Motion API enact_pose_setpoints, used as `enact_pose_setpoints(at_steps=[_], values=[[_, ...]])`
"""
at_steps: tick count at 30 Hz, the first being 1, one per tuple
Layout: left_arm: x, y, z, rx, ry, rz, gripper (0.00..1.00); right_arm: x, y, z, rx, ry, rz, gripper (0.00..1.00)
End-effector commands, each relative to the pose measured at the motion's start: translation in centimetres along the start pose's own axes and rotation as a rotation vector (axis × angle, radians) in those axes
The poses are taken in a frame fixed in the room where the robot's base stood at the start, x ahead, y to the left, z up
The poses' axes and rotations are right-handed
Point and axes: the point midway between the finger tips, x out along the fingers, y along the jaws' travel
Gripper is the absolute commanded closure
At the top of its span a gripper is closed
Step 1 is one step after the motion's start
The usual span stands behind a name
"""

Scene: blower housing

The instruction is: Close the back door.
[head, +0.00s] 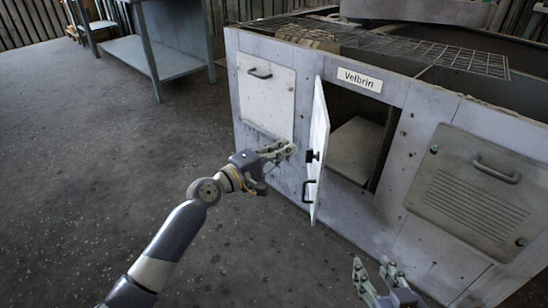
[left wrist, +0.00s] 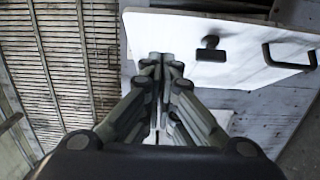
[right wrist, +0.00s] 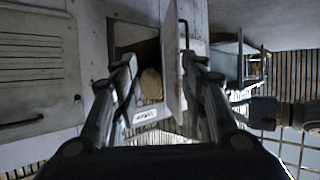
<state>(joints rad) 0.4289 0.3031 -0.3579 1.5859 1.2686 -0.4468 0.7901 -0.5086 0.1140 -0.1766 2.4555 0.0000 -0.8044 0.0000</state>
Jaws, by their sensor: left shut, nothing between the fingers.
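The one open door (head: 318,150) is a thin white panel standing out from the housing, below a "Velbrin" label (head: 360,79). Its black latch and bar handle show in the head view; its face fills the upper right of the left wrist view (left wrist: 225,70). My left gripper (head: 285,150) is shut and empty, just left of the door in the head view; contact cannot be told. It also shows in the left wrist view (left wrist: 166,58). My right gripper (head: 374,272) is open and empty, in front of the housing. The right wrist view shows the door edge-on (right wrist: 170,65).
The grey housing (head: 236,85) has a shut panel with a handle (head: 266,92) left of the opening and a shut louvred panel (head: 475,190) right of it. Wire grating (head: 430,50) lies on top. A workbench (head: 165,60) stands back left. The left floor is clear.

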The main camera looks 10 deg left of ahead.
Motion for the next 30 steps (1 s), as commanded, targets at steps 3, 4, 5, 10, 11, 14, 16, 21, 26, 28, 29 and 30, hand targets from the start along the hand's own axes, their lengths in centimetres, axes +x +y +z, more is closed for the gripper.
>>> enact_pose_setpoints(at_steps=[3,4,5,10,11,14,16,21,26,28,29,30], values=[[2.3,-0.1,0.0,0.001,0.000,0.001,1.00,0.4,-0.3,-2.0,0.000,0.105,-0.006,0.60],[2.8,-0.2,0.0,0.001,0.001,0.000,1.00,0.4,-0.4,-2.5,0.000,0.130,-0.008,0.60],[3.2,-0.1,0.0,0.001,0.000,0.001,1.00,0.4,-0.4,-3.0,0.000,0.154,-0.009,0.60],[5.2,0.0,1.4,0.001,-0.001,0.000,1.00,0.2,-0.4,-3.5,0.000,0.168,-0.009,0.60],[5.5,0.0,1.7,0.001,-0.001,0.000,1.00,0.2,-0.4,-3.4,0.000,0.163,-0.009,0.60],[6.2,0.0,2.4,0.001,0.000,0.000,1.00,0.3,-0.4,-3.2,0.000,0.153,-0.009,0.60],[6.4,-0.1,2.6,0.002,0.000,-0.001,1.00,0.3,-0.4,-3.1,0.000,0.148,-0.008,0.60],[6.6,-0.1,2.8,0.003,0.001,-0.002,1.00,0.3,-0.4,-3.0,0.000,0.144,-0.008,0.60],[6.6,-0.1,2.8,0.002,0.001,-0.001,1.00,0.3,-0.4,-3.0,0.000,0.144,-0.008,0.60],[6.6,-0.1,2.8,0.002,0.001,-0.001,1.00,0.3,-0.4,-3.0,0.000,0.144,-0.008,0.60],[6.6,-0.1,2.8,0.002,0.001,-0.001,1.00,0.3,-0.4,-3.0,0.000,0.144,-0.008,0.60],[6.6,-0.1,2.8,0.002,0.002,-0.001,1.00,0.3,-0.4,-3.0,0.000,0.143,-0.008,0.60]])
